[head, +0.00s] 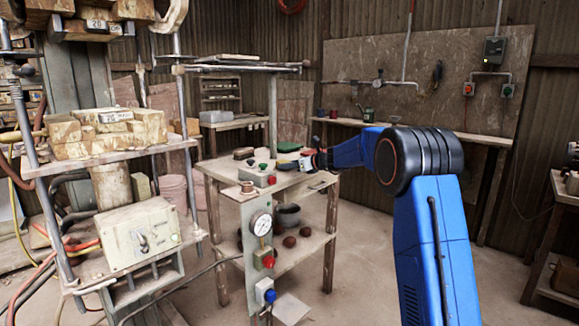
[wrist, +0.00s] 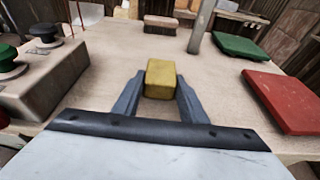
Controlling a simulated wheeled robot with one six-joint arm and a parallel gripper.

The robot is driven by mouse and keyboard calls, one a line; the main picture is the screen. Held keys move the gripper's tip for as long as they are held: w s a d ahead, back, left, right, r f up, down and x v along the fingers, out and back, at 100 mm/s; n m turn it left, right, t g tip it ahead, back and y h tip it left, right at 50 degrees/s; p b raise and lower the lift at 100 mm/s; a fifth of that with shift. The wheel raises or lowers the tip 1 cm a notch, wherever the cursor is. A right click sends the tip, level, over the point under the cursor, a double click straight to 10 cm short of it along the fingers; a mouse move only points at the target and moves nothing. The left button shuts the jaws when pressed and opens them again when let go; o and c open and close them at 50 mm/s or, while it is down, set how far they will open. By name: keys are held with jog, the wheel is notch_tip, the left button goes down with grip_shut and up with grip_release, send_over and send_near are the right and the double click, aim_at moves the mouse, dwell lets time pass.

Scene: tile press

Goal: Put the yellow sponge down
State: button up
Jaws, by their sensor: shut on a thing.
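The yellow sponge (wrist: 160,79) is a small block between the two grey fingers of my gripper (wrist: 158,88) in the wrist view. The fingers are shut on its sides. It is over the bare worn bench top (wrist: 115,75); I cannot tell whether its underside touches the surface. In the head view my gripper (head: 312,162) is at the end of the blue arm, low over the small bench beside the press. The sponge is too small to make out clearly there.
In the wrist view a box with green and black knobs (wrist: 52,85) stands at left. A red slab (wrist: 284,101) and a green slab (wrist: 240,46) lie at right. A brown block (wrist: 160,25) and a metal post (wrist: 201,28) stand beyond the sponge. Bench surface around the sponge is clear.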

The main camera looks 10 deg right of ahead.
jog(key=shift+f, duration=0.1)
jog(key=o, duration=1)
